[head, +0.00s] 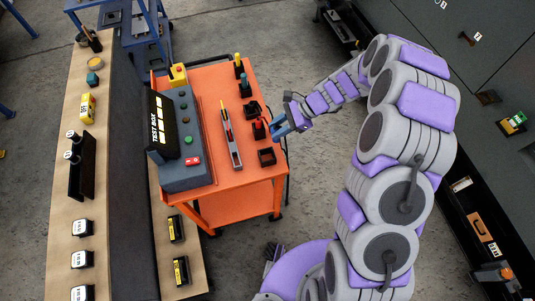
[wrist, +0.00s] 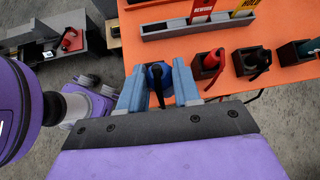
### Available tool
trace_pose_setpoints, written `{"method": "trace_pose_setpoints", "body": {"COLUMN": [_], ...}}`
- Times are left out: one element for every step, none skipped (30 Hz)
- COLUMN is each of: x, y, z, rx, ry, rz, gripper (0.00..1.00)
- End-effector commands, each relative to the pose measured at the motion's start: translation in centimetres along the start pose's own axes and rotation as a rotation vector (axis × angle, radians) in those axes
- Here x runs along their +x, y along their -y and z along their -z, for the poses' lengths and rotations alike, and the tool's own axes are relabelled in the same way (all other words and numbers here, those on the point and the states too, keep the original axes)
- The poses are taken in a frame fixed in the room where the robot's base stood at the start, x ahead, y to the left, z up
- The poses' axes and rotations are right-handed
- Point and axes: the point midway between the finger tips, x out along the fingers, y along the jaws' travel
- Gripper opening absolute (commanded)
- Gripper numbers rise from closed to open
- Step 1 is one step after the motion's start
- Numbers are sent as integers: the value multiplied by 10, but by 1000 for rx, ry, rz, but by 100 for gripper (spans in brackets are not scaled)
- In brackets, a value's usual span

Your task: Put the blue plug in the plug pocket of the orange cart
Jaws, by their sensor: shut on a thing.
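My gripper (head: 281,127) is at the right edge of the orange cart (head: 228,204), beside the red plug. In the wrist view the blue plug (wrist: 158,74) is between the gripper's two light-blue fingers (wrist: 158,88), which are shut on it, and its black cable hangs toward me. In the head view I cannot tell the plug from the fingers. An empty-looking black pocket (head: 267,157) is at the cart's near right corner. In the wrist view the gripper hides what lies under the plug, and I cannot tell whether the plug touches the cart.
A red plug (head: 258,127), a black one (wrist: 250,61), a teal one (head: 245,83) and a yellow one (head: 238,63) stand in pockets along the same edge. A grey tray (head: 236,157) and the test box (head: 185,150) are further left. A workbench (head: 58,190) stands beyond.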

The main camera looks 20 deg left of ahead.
Motion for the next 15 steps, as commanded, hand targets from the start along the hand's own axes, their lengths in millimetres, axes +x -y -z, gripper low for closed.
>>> {"method": "trace_pose_setpoints", "body": {"x": [6, 8, 10, 10, 11, 11, 12, 12, 14, 16, 19, 24, 28, 34, 41], "y": [-4, -6, -10, -12, -14, -17, -19, -20, -22, -23, -23, -24, -23, -23, -22], "z": [-14, -18, -22, -24, -26, -26, -24, -22, -18, -14, -10, -5, -2, 2, 6], "rx": [13, 19, 25, 28, 30, 32, 33, 33, 33, 33, 33, 34, 34, 34, 35], "ry": [34, 50, 67, 79, 88, 98, 103, 107, 111, 112, 113, 112, 110, 108, 105], "rz": [-32, -45, -58, -66, -73, -78, -80, -81, -81, -80, -80, -79, -79, -79, -80], "gripper": [0, 0, 0, 0, 0, 0, 0, 0, 0, 0, 0, 0, 0, 0, 0]}}
